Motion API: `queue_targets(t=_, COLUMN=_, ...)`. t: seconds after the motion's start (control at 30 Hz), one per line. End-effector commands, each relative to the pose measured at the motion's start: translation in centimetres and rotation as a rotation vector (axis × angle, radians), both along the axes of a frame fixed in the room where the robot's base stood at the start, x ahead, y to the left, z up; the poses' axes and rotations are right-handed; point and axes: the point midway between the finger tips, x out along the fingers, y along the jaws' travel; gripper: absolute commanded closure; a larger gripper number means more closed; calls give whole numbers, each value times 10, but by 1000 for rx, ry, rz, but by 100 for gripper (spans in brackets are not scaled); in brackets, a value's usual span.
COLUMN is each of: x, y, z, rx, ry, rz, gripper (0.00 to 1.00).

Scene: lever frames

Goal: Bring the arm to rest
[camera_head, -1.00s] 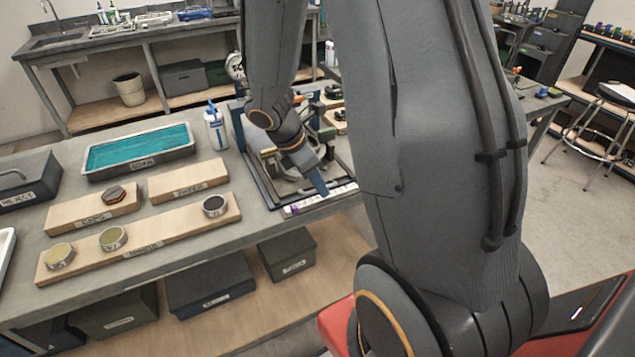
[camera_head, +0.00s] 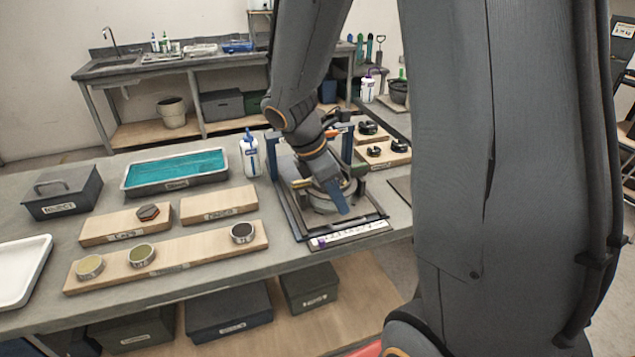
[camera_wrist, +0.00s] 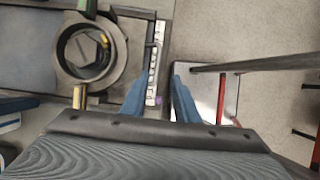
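My gripper (camera_head: 342,206) hangs above the front of a dark-framed fixture (camera_head: 377,213) on the bench, pointing down. In the wrist view my gripper (camera_wrist: 160,84) shows two blue fingers apart, with nothing between them. A dark ring (camera_wrist: 116,50) with a hexagonal shape inside sits on the fixture, to the left of the fingers. My arm covers part of the fixture and much of the right side of the head view.
A white squeeze bottle (camera_head: 250,156) and a teal-filled tray (camera_head: 128,184) stand left of the fixture. Wooden boards (camera_head: 205,253) hold several round pieces. A REJECT box (camera_head: 62,207) and a white tray (camera_head: 45,250) are at far left. The floor shows beyond the bench edge.

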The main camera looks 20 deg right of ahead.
Motion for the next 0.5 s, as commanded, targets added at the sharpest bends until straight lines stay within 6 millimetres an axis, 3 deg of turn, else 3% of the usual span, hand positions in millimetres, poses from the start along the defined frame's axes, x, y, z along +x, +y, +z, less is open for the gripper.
queue_targets(t=0.17, x=-1, y=1, z=0, rx=4, ry=-5, rz=-11, gripper=72)
queue_targets(t=0.27, x=-8, y=8, z=-2, rx=35, ry=-45, rz=-103, gripper=72)
queue_targets(t=0.37, x=-22, y=25, z=-5, rx=103, ry=-128, rz=-319, gripper=72)
queue_targets(t=0.5, x=-45, y=55, z=-9, rx=222, ry=-263, rz=-740, gripper=72)
